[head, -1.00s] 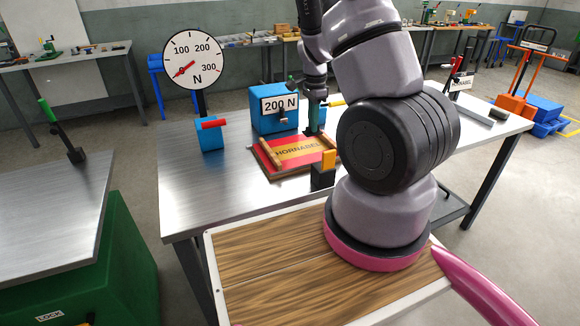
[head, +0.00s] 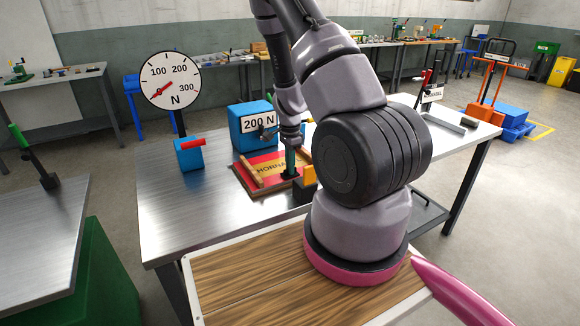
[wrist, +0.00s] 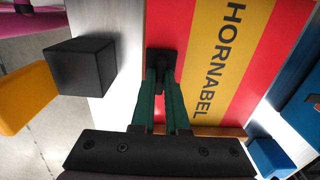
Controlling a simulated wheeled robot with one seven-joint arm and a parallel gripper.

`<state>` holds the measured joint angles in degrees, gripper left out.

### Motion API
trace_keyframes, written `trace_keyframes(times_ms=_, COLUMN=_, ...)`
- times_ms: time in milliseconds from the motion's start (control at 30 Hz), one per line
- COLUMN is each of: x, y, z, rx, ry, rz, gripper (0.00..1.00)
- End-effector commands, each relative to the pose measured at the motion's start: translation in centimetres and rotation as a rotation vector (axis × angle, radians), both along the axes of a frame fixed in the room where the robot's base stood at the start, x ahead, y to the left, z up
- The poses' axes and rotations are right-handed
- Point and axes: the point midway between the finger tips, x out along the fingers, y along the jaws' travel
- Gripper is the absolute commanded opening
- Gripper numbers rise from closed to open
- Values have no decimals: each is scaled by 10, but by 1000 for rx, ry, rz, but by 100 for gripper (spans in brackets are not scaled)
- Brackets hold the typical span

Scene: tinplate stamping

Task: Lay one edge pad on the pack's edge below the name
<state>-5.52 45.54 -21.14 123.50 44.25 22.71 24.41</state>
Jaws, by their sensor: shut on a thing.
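The pack (head: 236,179) is a red sheet with a yellow band and the name HORNABEL (wrist: 218,60), lying flat on the table. My gripper (wrist: 160,78) has long green fingers, shut on a small dark piece (wrist: 160,60), which I take for an edge pad. In the wrist view the piece is over the red margin on the lettering's lower side, close to the pack's edge. I cannot tell whether it touches the sheet. In the head view my gripper (head: 290,165) stands upright at the pack's front right part, partly hiding the name.
A black block (wrist: 82,66) with a yellow part (wrist: 20,95) stands close beside the pack's near edge. A wooden rod (head: 250,174) lies along the pack's left side. Behind are the blue 200 N box (head: 240,138) and a dial gauge (head: 170,80).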

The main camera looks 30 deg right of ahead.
Motion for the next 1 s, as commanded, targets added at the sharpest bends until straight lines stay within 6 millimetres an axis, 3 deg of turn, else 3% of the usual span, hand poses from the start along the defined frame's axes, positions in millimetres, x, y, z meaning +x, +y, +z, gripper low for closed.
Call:
trace_keyframes(times_ms=167, x=0, y=0, z=-3, rx=1, ry=1, rz=0, gripper=0)
trace_keyframes(times_ms=200, x=0, y=0, z=-3, rx=0, ry=0, rz=0, gripper=28)
trace_keyframes(times_ms=233, x=0, y=0, z=-3, rx=0, ry=0, rz=0, gripper=39)
trace_keyframes(times_ms=267, x=0, y=0, z=-3, rx=0, ry=0, rz=0, gripper=42)
trace_keyframes(times_ms=667, x=1, y=1, z=5, rx=-1, ry=-1, rz=2, gripper=42)
trace_keyframes(times_ms=1000, x=2, y=1, z=72, rx=0, ry=-5, rz=3, gripper=42)
